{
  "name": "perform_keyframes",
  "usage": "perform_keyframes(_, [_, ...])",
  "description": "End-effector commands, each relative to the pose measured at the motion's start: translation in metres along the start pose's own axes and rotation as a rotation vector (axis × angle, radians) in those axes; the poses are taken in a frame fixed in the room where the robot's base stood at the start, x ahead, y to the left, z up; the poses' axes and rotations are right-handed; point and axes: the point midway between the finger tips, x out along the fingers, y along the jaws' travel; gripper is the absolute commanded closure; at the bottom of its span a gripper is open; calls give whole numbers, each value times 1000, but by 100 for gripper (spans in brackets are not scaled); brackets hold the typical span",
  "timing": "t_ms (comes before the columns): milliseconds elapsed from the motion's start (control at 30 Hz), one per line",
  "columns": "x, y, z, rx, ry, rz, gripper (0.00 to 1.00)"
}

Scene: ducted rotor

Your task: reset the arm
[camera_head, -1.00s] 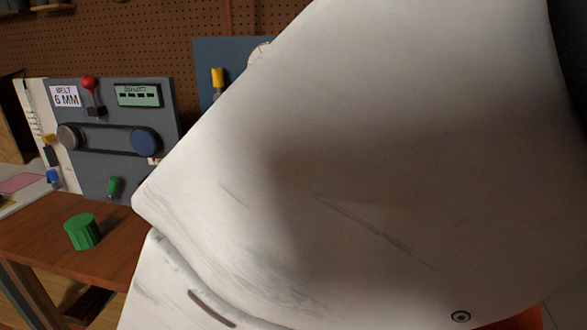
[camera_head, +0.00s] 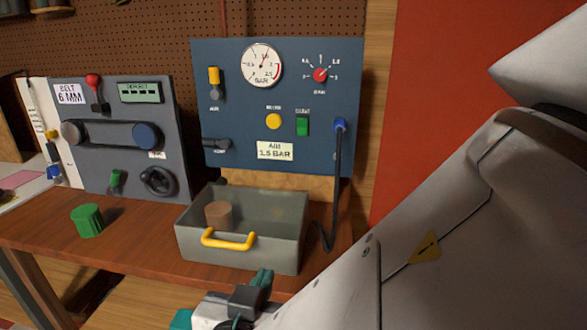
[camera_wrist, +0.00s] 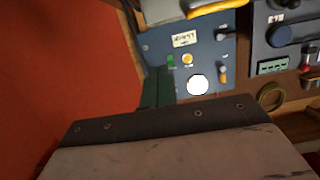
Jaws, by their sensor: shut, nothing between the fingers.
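My arm's white links (camera_head: 430,220) fill the right side of the head view. My gripper (camera_head: 264,274) shows at the bottom middle of the head view, with teal fingers in front of the bench's front edge. The fingers are together and hold nothing. In the wrist view the dark green fingers of my gripper (camera_wrist: 158,75) point toward the blue panel, which appears upside down. Part of the gripper is hidden behind my own dark wrist part.
A grey bin (camera_head: 236,256) with a yellow handle holds a brown cylinder (camera_head: 219,214). A green knobbed cap (camera_head: 87,220) stands on the wooden bench (camera_head: 130,249). Behind are a blue gauge panel (camera_head: 230,130), a grey belt panel (camera_head: 115,165) and a red wall (camera_head: 440,90).

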Motion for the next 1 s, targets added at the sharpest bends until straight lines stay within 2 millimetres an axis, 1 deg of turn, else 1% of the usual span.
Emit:
perform_keyframes(67, [-1, 1, 0, -42, 0, -2, 100])
perform_keyframes(133, [-2, 1, 1, -130, -6, 0, 100])
perform_keyframes(167, [-2, 3, 3, -184, -16, 8, 100])
perform_keyframes(267, [-3, 16, 15, -410, -83, 56, 100])
perform_keyframes(300, [-5, 25, 20, -507, -126, 78, 100])
perform_keyframes(367, [-5, 40, 24, -641, -204, 111, 100])
perform_keyframes(467, [0, 75, 26, -823, -375, 173, 100])
perform_keyframes(500, [2, 90, 27, -882, -456, 190, 100])
perform_keyframes(567, [5, 114, 27, -954, -587, 203, 100])
perform_keyframes(600, [6, 130, 26, -991, -681, 203, 100])
perform_keyframes(667, [5, 154, 26, -1025, -825, 185, 100])
perform_keyframes(700, [4, 169, 25, -1033, -920, 161, 100])
perform_keyframes(800, [-2, 200, 23, -1011, -1117, 72, 100])
perform_keyframes(900, [-10, 222, 20, -941, -1255, -34, 100])
perform_keyframes(1000, [-17, 240, 14, -836, -1334, -136, 100])
